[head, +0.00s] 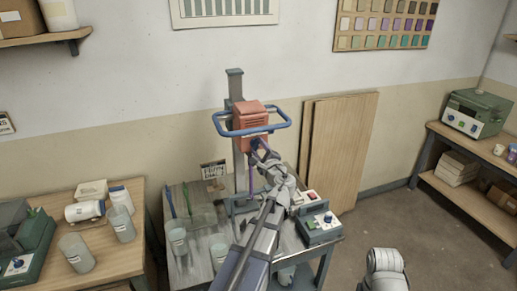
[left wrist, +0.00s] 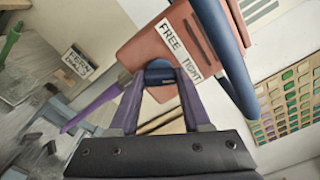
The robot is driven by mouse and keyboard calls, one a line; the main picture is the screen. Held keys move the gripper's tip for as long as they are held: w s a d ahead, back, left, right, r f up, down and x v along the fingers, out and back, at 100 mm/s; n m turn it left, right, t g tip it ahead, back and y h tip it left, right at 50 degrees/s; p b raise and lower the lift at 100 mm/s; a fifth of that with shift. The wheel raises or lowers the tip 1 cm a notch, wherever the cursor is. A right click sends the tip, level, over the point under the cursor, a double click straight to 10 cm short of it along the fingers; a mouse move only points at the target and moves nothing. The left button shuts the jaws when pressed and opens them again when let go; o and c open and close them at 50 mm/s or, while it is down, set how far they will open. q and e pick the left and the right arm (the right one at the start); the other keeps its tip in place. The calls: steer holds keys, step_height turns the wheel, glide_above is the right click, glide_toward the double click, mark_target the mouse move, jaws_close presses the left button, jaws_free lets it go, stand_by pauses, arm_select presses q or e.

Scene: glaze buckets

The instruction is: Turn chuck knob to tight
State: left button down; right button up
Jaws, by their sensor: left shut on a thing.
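The blue chuck knob (left wrist: 160,70) is at the lower end of the head, by the label. My left gripper (left wrist: 160,90) is shut on this knob, one finger on each side; in the head view the gripper (head: 259,147) hides most of it. I cannot tell which word the knob points to. A purple shaft (left wrist: 92,109) runs down from the head.
Under the mixer, a grey bench holds pale buckets (head: 178,240) and a control box (head: 318,226). A left table (head: 103,262) carries several bottles and a green device. Wooden boards (head: 340,145) lean on the wall. Floor is clear at right.

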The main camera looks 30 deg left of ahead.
arm_select(q)
steer(key=shift+m, duration=1.2)
steer(key=shift+c, duration=1.8)
jaws_free()
steer(key=shift+d, duration=0.1)
steer(key=v, duration=0.7)
steer(key=shift+s+d, duration=0.25)
